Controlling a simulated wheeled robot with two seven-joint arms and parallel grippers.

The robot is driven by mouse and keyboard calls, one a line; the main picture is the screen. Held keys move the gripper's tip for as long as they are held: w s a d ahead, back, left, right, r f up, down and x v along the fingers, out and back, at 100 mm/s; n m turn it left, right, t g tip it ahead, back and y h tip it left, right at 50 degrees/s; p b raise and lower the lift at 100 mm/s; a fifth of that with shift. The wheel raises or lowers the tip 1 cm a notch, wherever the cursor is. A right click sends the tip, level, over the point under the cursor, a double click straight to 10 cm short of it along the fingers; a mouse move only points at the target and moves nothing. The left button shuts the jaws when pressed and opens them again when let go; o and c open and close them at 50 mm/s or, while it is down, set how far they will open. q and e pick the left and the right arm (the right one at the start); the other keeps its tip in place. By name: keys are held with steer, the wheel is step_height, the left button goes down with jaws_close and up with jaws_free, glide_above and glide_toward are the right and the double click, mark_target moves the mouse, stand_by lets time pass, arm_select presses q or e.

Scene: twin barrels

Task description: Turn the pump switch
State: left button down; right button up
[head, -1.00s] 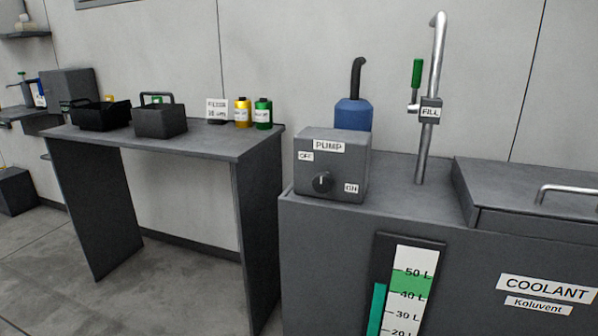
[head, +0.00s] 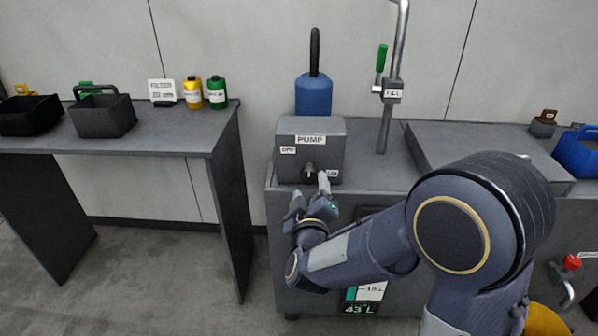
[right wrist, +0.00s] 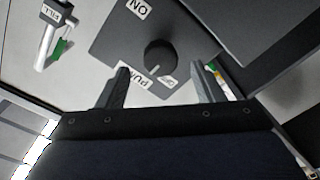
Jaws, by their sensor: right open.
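The pump switch is a dark round knob (head: 309,169) on the front of the grey pump box (head: 335,139), between an OFF label at upper left and an ON label at lower right. The right wrist view shows the knob (right wrist: 160,55) from close by, its pale mark on the side toward the PUMP and OFF labels. My right gripper (head: 310,192) is open in front of and just below the knob. In the right wrist view its two fingers (right wrist: 160,84) stand apart, one on each side of the knob's line, with the knob beyond the tips. My left gripper is not in view.
The pump box stands on the grey coolant tank (head: 275,205). Behind it are a blue cylinder (head: 313,95) and the FILL pipe (head: 387,125) with a green lever (head: 381,58). A side table (head: 165,140) with baskets and bottles stands at left. The level display (head: 360,308) reads 43 L.

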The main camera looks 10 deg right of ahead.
mark_target(310, 179)
steer(key=x, duration=0.5)
steer(key=shift+w+d+b, duration=0.1)
steer(key=shift+w+b, duration=0.3)
steer(key=c, duration=1)
steer(key=shift+o, duration=0.2)
